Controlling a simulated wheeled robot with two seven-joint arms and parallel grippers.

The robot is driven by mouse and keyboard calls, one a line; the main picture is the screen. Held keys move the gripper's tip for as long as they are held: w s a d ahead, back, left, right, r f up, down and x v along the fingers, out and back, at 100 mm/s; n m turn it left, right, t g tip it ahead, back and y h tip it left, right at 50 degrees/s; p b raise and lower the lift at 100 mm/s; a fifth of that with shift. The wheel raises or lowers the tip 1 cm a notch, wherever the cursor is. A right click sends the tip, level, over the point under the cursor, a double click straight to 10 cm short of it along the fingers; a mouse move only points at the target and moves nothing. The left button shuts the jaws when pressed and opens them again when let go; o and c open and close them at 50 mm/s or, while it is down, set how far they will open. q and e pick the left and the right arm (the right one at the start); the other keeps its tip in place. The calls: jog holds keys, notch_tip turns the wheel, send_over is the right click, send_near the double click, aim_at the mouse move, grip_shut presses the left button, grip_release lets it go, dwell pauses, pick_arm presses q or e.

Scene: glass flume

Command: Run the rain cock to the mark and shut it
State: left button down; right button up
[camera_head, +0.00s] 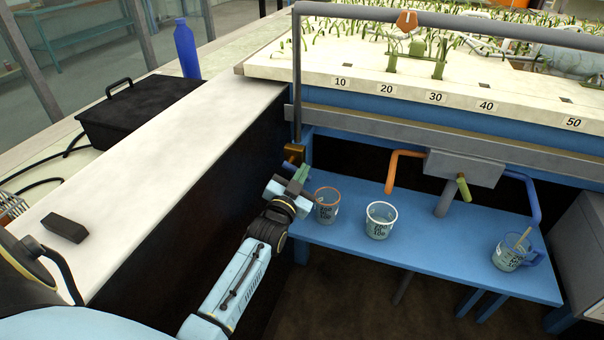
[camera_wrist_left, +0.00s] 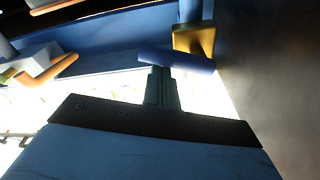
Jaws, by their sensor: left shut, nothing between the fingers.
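The rain cock (camera_head: 294,152) is a small brass body at the foot of the grey upright, left of the blue shelf. In the left wrist view its brass body (camera_wrist_left: 195,40) carries a blue bar handle (camera_wrist_left: 178,60). My left gripper (camera_head: 300,175) is shut with nothing in it, its fingertips at the cock. In the wrist view the fingertips (camera_wrist_left: 161,76) lie against or just short of the bar; I cannot tell whether they touch. A marked cup with a reddish rim (camera_head: 327,207) stands on the shelf beside the gripper. Its fill level is unclear. My right gripper is out of view.
A white-rimmed marked cup (camera_head: 380,220) and a blue-handled jug (camera_head: 514,252) stand on the blue shelf (camera_head: 440,245). Orange and blue pipes join a grey box (camera_head: 465,167) above it. The pale ledge (camera_head: 170,190) lies left of my arm.

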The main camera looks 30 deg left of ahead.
pick_arm(q)
jog(key=shift+f+m, duration=0.1)
jog(key=shift+m, duration=0.2)
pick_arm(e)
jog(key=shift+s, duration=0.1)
pick_arm(q)
jog(key=shift+f+m, duration=0.1)
jog(key=shift+m, duration=0.3)
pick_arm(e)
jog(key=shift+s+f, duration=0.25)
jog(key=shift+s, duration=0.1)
